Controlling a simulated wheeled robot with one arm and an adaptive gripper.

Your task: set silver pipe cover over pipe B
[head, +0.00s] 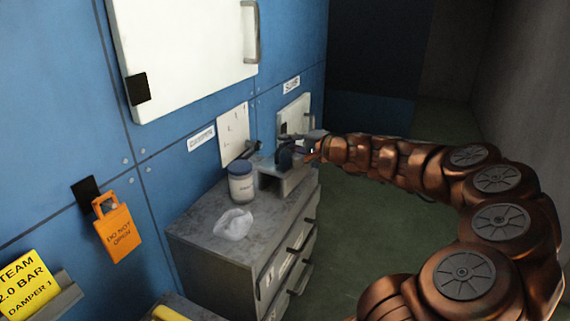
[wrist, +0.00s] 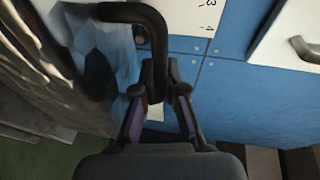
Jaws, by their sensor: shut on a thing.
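My gripper (head: 308,150) is at the far end of the cabinet top in the head view, close to the blue wall. In the wrist view my gripper (wrist: 159,93) has its two fingers around a bent black handle (wrist: 140,12). The handle reaches over a shiny, faceted silver-blue piece (wrist: 85,48) that looks like the silver pipe cover; the join is partly hidden. In the head view only a small dark shape (head: 283,154) shows at the gripper, too small to make out. I cannot pick out pipe B in either view.
A grey cabinet (head: 205,215) stands against the wall. A white wall box (head: 185,50) and an orange tag (head: 118,232) hang at left. The green floor is clear.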

